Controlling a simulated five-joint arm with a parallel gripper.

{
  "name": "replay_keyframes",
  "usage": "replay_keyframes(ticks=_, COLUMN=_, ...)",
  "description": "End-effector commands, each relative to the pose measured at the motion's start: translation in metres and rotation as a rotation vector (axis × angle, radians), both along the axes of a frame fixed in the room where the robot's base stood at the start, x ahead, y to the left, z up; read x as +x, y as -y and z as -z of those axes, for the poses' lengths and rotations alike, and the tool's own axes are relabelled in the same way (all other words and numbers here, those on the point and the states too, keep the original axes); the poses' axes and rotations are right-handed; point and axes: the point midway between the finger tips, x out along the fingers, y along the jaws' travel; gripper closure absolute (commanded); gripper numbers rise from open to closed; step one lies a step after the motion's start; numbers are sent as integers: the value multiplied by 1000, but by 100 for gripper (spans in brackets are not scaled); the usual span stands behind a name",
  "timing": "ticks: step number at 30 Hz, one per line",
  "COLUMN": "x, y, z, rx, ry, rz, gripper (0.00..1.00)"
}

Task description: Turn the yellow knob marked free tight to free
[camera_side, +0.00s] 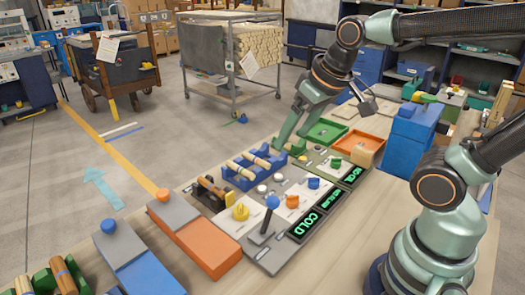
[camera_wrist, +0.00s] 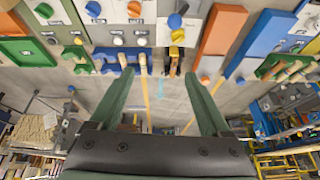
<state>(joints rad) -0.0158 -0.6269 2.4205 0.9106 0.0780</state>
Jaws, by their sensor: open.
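The yellow knob (camera_side: 241,211) sits on a pale panel at the left of the row of controls in the side view, beside a blue ball-topped lever (camera_side: 272,202). In the wrist view the yellow knob (camera_wrist: 177,35) is near the top, right of centre, close to the blue ball (camera_wrist: 175,20). Its free and tight marks are too small to read. My gripper (camera_wrist: 158,74) is open, with nothing between its two green fingers. In the side view it is behind the controls, to the right of the yellow knob and apart from it.
Orange (camera_side: 292,201), blue (camera_side: 313,183) and green (camera_side: 335,162) knobs stand on the neighbouring panels, with lit displays (camera_side: 308,225) in front. A blue rack with wooden rods (camera_side: 246,172) is behind them.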

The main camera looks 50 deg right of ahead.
Motion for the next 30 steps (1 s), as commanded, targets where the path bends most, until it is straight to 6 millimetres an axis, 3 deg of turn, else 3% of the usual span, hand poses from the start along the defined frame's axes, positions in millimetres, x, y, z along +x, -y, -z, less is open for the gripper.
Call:
replay_keyframes(ticks=8, x=48, y=-17, z=21, rx=73, ry=-172, rz=169, gripper=19)
replay_keyframes(ticks=18, x=99, y=-43, z=78, rx=105, ry=-361, rz=391, gripper=19)
replay_keyframes(ticks=24, x=113, y=-52, z=105, rx=103, ry=-419, rz=472, gripper=19)
replay_keyframes(ticks=30, x=115, y=-54, z=117, rx=102, ry=-433, rz=494, gripper=19)
